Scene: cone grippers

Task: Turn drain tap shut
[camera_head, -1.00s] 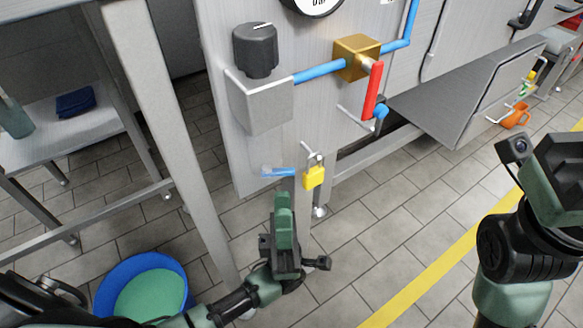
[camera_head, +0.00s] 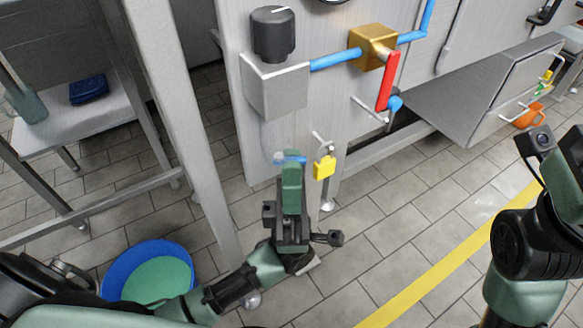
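A small tap with a blue handle (camera_head: 281,158) sits low on the grey machine's front, beside a yellow padlock (camera_head: 324,167) on a metal hasp. My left gripper (camera_head: 291,172) is upright in front of the blue handle and covers part of it. I see it from behind, so its finger gap and any contact are hidden. Higher up, a brass valve (camera_head: 372,47) on a blue pipe carries a red lever (camera_head: 388,81) that hangs down. I cannot tell from looks alone which is the drain tap. My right gripper (camera_head: 574,150) is partly cut off at the right edge.
A blue tub (camera_head: 113,283) with green inside stands on the tiled floor at lower left. A steel table leg (camera_head: 172,110) rises left of my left gripper. A black knob (camera_head: 273,35) sits on a grey box above. Floor at centre right is clear.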

